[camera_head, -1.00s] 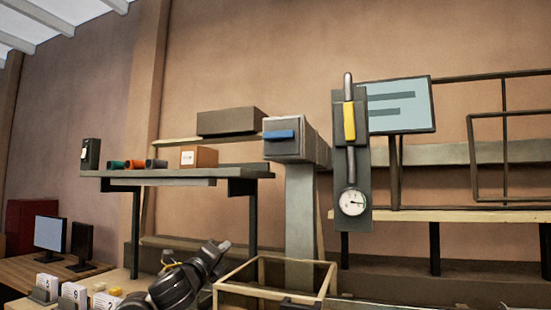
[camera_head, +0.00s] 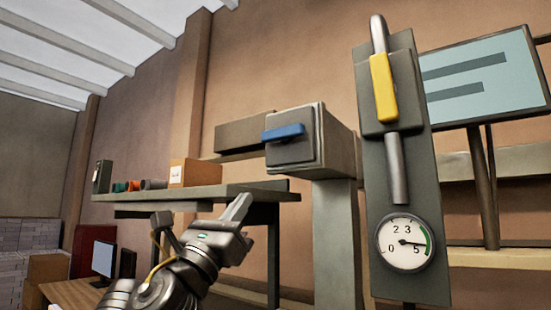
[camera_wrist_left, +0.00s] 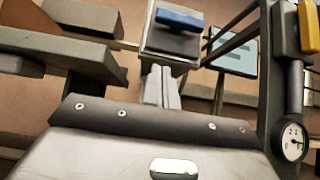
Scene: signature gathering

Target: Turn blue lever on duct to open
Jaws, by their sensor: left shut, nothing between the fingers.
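The blue lever (camera_head: 283,132) lies roughly level across the front face of the grey box-shaped duct (camera_head: 300,160). My left gripper (camera_head: 240,205) is below and to the left of the lever, apart from it, with its fingers together and empty. In the left wrist view, the shut fingers (camera_wrist_left: 161,88) point up toward the duct (camera_wrist_left: 172,47), and the blue lever (camera_wrist_left: 180,18) shows above the fingertips with a gap between. My right gripper is not in view.
Right of the duct stands a grey panel with a yellow lever (camera_head: 383,88) on a pipe and a round gauge (camera_head: 405,242). A screen (camera_head: 485,78) is at far right. A shelf (camera_head: 190,194) with a cardboard box (camera_head: 194,173) is left of the duct.

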